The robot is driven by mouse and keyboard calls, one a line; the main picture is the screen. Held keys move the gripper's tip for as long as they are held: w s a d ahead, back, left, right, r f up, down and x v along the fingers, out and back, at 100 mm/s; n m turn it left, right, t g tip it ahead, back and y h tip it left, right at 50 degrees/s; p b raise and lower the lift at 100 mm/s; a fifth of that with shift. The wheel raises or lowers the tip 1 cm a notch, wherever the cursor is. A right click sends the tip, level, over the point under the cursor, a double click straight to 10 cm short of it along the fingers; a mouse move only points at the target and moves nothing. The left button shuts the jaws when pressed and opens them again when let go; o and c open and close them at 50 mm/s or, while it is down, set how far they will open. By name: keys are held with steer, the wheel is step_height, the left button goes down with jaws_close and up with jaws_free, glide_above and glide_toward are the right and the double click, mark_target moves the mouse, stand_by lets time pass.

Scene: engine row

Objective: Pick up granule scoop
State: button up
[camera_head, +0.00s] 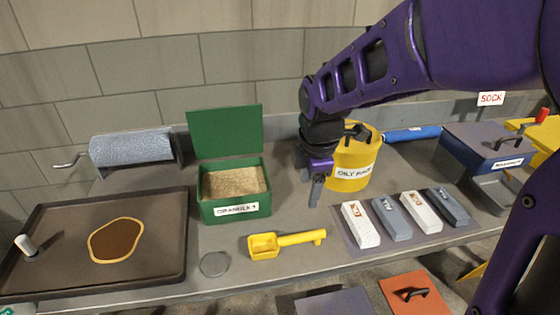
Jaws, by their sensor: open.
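The yellow granule scoop (288,241) lies on the grey bench near its front edge. Its square bowl is at the left and its handle points right. My gripper (315,192) hangs above the bench behind the scoop's handle end, pointing down, apart from the scoop and empty. The jaws are open, though one finger is largely hidden in this view. The green granules box (233,211) stands behind the scoop with its lid up and tan granules inside.
A yellow oily rags can (352,168) stands close behind my gripper. Several white and grey blocks (361,224) sit on a mat to the right. A tray (60,270) with a brown patch is at the left. A grey disc (214,264) lies left of the scoop.

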steer(key=s+f, duration=0.1)
steer(key=f, duration=0.1)
steer(key=b, duration=0.3)
glide_above(299, 236)
steer(key=f, duration=1)
steer(key=shift+s+f, duration=0.2)
steer(key=shift+s, duration=0.2)
steer(key=shift+s+b+x, duration=0.15)
steer(key=shift+b+x, duration=0.1)
steer(key=shift+x, duration=1.2)
steer(key=shift+s+b+x, duration=0.15)
steer(key=shift+b+x, duration=0.1)
steer(key=shift+x, duration=1.15)
steer(key=shift+d, duration=0.15)
steer(key=shift+c, duration=0.4)
jaws_close()
